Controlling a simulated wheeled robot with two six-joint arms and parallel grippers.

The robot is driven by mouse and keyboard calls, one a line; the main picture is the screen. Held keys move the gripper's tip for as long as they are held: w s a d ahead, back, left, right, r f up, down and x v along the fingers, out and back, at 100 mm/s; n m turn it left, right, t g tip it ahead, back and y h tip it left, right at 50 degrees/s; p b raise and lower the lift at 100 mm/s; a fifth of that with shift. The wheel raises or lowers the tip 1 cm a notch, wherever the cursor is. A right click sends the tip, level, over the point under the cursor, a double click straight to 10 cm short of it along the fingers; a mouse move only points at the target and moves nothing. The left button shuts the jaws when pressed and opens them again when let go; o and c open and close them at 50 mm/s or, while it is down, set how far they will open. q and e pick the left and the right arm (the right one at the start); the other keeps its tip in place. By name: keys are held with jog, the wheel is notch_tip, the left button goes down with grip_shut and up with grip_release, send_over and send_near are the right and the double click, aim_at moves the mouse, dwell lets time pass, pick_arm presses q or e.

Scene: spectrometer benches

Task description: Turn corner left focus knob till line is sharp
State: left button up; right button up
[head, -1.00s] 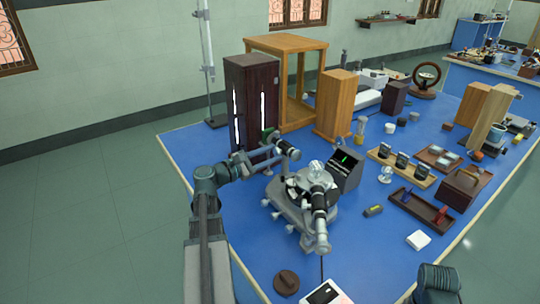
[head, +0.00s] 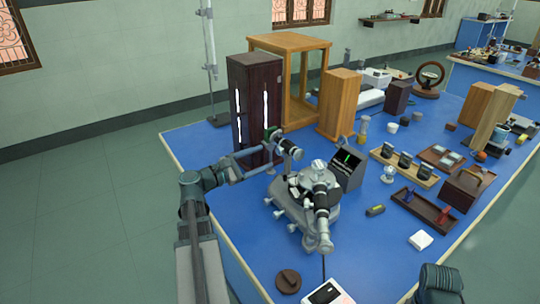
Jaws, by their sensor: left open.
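A grey spectrometer (head: 303,217) stands on the blue bench, with a round table and a clear glass piece (head: 319,166) on top. Its one dark tube (head: 322,222) points toward me; another tube (head: 290,151) points back left toward the dark lamp housing. A small dark screen (head: 347,166) beside it shows a short green line (head: 348,158). My left gripper (head: 273,141) is open beside the back-left tube, in front of the lamp housing. The focus knob is too small to make out, and contact cannot be told. My right gripper is out of view.
The dark lamp housing (head: 250,112) with bright slits stands close behind my left gripper. A wooden frame case (head: 289,42) and a wooden block (head: 339,104) stand behind. Trays fill the right side. A round brown disc (head: 287,281) lies in front.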

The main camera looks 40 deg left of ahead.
pick_arm(q)
jog(key=v, duration=0.9)
